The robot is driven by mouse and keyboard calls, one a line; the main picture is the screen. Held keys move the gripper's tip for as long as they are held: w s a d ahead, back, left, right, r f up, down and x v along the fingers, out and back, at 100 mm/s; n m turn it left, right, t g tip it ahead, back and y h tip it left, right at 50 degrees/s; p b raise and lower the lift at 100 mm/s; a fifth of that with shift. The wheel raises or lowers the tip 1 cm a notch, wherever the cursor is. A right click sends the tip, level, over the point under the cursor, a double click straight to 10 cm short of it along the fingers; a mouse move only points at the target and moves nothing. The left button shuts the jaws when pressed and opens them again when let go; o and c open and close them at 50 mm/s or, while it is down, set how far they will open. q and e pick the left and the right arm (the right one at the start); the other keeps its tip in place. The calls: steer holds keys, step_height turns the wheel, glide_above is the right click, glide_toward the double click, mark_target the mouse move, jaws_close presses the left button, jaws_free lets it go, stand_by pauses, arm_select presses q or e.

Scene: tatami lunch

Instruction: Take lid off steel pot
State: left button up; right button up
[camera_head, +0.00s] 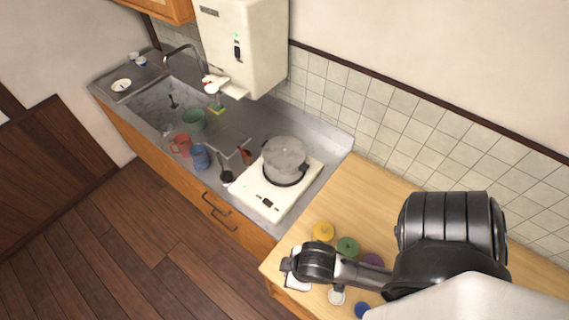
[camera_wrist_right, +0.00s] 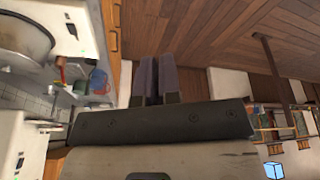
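The steel pot (camera_head: 283,168) stands on a white portable stove on the counter. A pale, hazy lid (camera_head: 286,148) appears to cover it; its knob is hard to make out. The pot also shows, cut off, in the right wrist view (camera_wrist_right: 22,40) at the upper left. My right gripper (camera_head: 290,268) is over the front of the wooden counter, to the right of and nearer than the pot, apart from it. In the right wrist view its two fingers (camera_wrist_right: 157,78) lie close together with nothing seen between them. My left gripper is not in view.
The stove (camera_head: 262,196) has a black ladle (camera_head: 226,176) beside it. A blue mug (camera_head: 200,157), red cup (camera_head: 181,145) and green bowl (camera_head: 193,119) are by the sink. Yellow (camera_head: 323,231) and green (camera_head: 347,246) round items, among others, lie near my right arm. A white wall heater (camera_head: 245,50) hangs above.

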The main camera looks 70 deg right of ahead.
steer(key=o, duration=0.9)
